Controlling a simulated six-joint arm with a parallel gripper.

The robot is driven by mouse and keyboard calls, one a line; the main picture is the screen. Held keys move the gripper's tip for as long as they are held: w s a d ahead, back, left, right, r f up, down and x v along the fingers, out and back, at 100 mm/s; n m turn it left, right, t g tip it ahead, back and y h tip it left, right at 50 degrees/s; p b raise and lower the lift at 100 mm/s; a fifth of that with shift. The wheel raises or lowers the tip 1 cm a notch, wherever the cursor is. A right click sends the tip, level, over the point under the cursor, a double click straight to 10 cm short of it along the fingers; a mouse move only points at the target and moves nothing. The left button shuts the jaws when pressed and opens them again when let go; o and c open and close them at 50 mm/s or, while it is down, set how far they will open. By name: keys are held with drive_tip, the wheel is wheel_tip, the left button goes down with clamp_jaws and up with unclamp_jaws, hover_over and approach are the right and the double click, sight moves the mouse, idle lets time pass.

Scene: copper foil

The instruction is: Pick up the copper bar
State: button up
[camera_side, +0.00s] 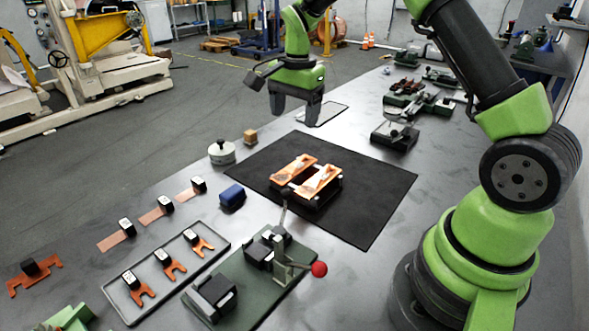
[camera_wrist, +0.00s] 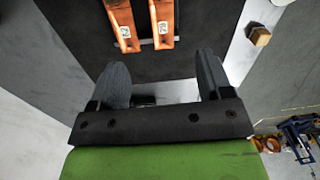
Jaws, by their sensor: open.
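Two copper bars, one at left (camera_side: 293,168) and one at right (camera_side: 322,180), lie side by side on a dark fixture (camera_side: 318,201) on the black mat. Each bears a small pale label. In the wrist view, two copper bars (camera_wrist: 121,22) (camera_wrist: 162,20) show at the top, beyond the fingertips; their far ends are cut off. My gripper (camera_side: 295,116) is open and empty, pointing down above the far side of the mat. In the wrist view its two fingers (camera_wrist: 161,65) stand wide apart, with neither bar between them.
The black mat (camera_side: 375,195) has bare room around the fixture. A blue block (camera_side: 232,196), a round weight (camera_side: 222,152) and a small wooden block (camera_side: 250,136) stand left of it. A toggle clamp with a red knob (camera_side: 319,269) rises in front. A tray (camera_side: 187,258) holds forked copper pieces.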

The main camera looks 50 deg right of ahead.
drive_tip(key=m, duration=0.1)
hover_over(294, 168)
drive_tip(key=shift+g, duration=0.3)
drive_tip(key=f, duration=0.7)
drive_tip(key=shift+s+f, duration=0.35)
drive_tip(key=shift+f, duration=0.05)
drive_tip(key=f, duration=0.5)
drive_tip(key=shift+w+f, duration=0.25)
drive_tip(key=shift+f, duration=0.05)
drive_tip(key=shift+c, duration=0.4)
drive_tip(key=c, duration=1.1)
